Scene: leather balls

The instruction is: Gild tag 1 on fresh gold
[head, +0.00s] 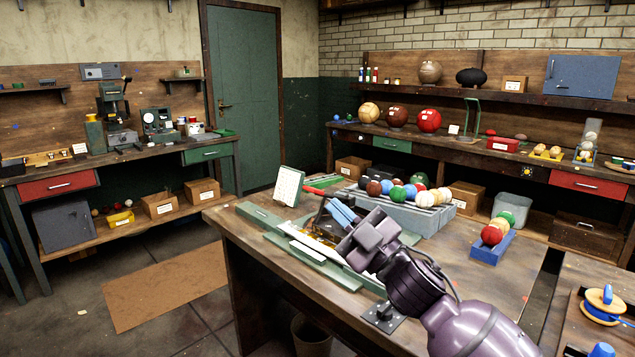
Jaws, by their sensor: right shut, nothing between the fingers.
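My right gripper (342,214) is shut and empty, on my purple arm that reaches in from the lower right. It is over the green flat fixture (338,271) on the central workbench (262,255). A gold-coloured patch (322,236) shows on the fixture, partly hidden behind the gripper. A white strip (308,252) lies along the fixture's near side. I cannot make out tag 1 or any number. I cannot tell whether the fingertips touch the fixture. My left gripper is not in view.
A white card (288,186) stands at the bench's back left. A grey rack (400,209) holds several coloured balls, and a blue tray (493,247) holds more to the right. A red-handled tool (324,183) lies near the card. The bench's front left is clear.

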